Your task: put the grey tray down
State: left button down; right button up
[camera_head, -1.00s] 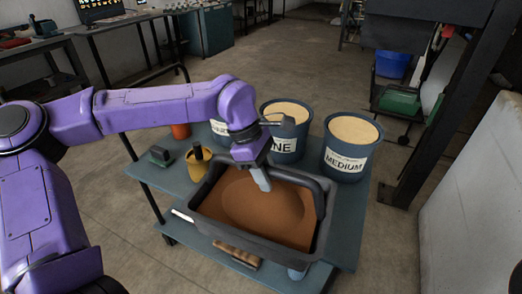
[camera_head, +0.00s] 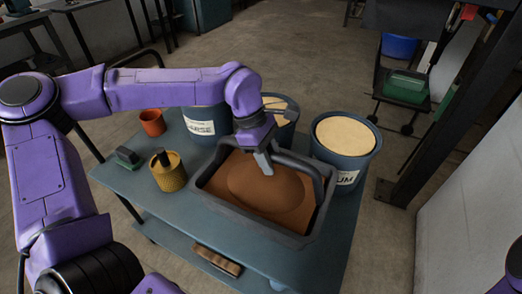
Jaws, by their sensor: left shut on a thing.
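The grey tray (camera_head: 232,205) is a dark, rectangular tray with a raised handle and a brown mound of material inside. It is over the blue-grey table (camera_head: 200,228), in front of the buckets. My left gripper (camera_head: 266,168) comes down over the tray's back part and is shut on the tray, at its handle. The exact contact is partly hidden by the gripper. I cannot tell whether the tray's underside touches the table. My right gripper is out of view.
A bucket marked UM (camera_head: 345,142), another bucket (camera_head: 283,112) and a bucket marked RSE (camera_head: 203,120) stand close behind the tray. An orange cup (camera_head: 152,122), a yellow pot (camera_head: 168,178) and a green-grey block (camera_head: 127,158) are left. A brush (camera_head: 217,260) lies below.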

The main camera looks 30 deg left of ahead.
pick_arm(q)
notch_tip(320, 180, down, 6)
jog(key=shift+r, duration=0.15)
jog(key=c, duration=0.8)
grip_release()
jog(key=shift+s, duration=0.1)
jog(key=shift+c, duration=0.2)
jog(key=v, duration=1.1)
jog(key=shift+a+r+p, duration=0.25)
jog(key=shift+r+p, duration=0.1)
